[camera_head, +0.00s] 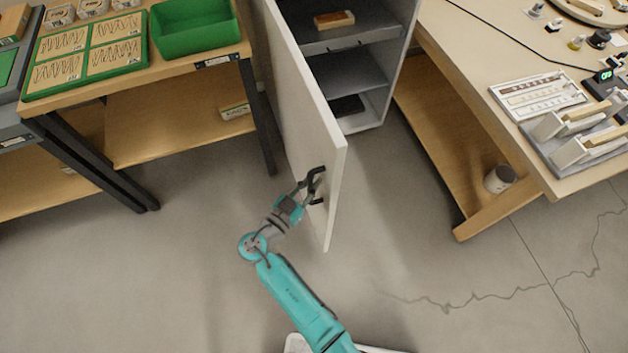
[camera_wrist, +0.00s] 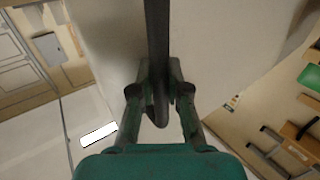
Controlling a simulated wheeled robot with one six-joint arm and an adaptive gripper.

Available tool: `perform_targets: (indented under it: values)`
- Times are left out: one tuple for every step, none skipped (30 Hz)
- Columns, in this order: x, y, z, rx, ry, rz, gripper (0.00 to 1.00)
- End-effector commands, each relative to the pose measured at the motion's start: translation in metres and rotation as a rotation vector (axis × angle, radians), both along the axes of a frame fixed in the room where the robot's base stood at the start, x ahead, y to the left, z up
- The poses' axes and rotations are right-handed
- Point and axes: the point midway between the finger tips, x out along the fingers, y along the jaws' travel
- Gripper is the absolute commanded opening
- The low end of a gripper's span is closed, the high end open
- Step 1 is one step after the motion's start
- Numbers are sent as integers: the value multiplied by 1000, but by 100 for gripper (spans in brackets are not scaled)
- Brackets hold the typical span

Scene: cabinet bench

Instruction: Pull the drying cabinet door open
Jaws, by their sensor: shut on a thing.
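The drying cabinet door (camera_head: 306,120) is a white panel that stands wide open, swung out from the grey cabinet (camera_head: 378,95) toward my base. Its dark bar handle (camera_head: 317,183) is on the door face near the free edge. My gripper (camera_head: 312,186) is at the handle and shut on it. In the wrist view the dark handle (camera_wrist: 157,60) runs between the two fingers of my gripper (camera_wrist: 160,85), with the pale door (camera_wrist: 105,35) behind it. The fingers hide part of the handle.
Inside the cabinet a brown block (camera_head: 334,19) lies on a shelf and a dark flat item (camera_head: 347,106) lies lower down. A wooden bench with a green bin (camera_head: 194,27) stands left. Another bench (camera_head: 455,55) stands right, with a can (camera_head: 499,179) on its lower shelf. The floor ahead is clear.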

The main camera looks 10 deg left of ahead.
Motion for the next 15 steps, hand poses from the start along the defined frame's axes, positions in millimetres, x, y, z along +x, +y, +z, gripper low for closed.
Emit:
perform_targets:
  values:
    - [0,0,6,1,-13,-4,0]
    - [0,0,6,1,-13,-4,0]
    - [0,0,6,1,-13,-4,0]
    - [0,0,6,0,-13,-5,0]
    - [0,0,6,0,-13,-5,0]
    - [0,0,6,0,-13,-5,20]
    - [0,0,6,1,-12,-4,27]
    - [0,0,5,1,-12,-4,35]
    - [0,0,4,0,-10,-4,41]
    - [0,0,4,0,-9,-4,41]
    - [0,0,4,-1,-8,-3,41]
    - [0,-1,3,0,-8,-3,41]
    - [0,-1,3,-1,-7,-3,41]
    - [0,-1,3,-1,-6,-3,41]
    - [0,-1,2,-1,-6,-3,41]
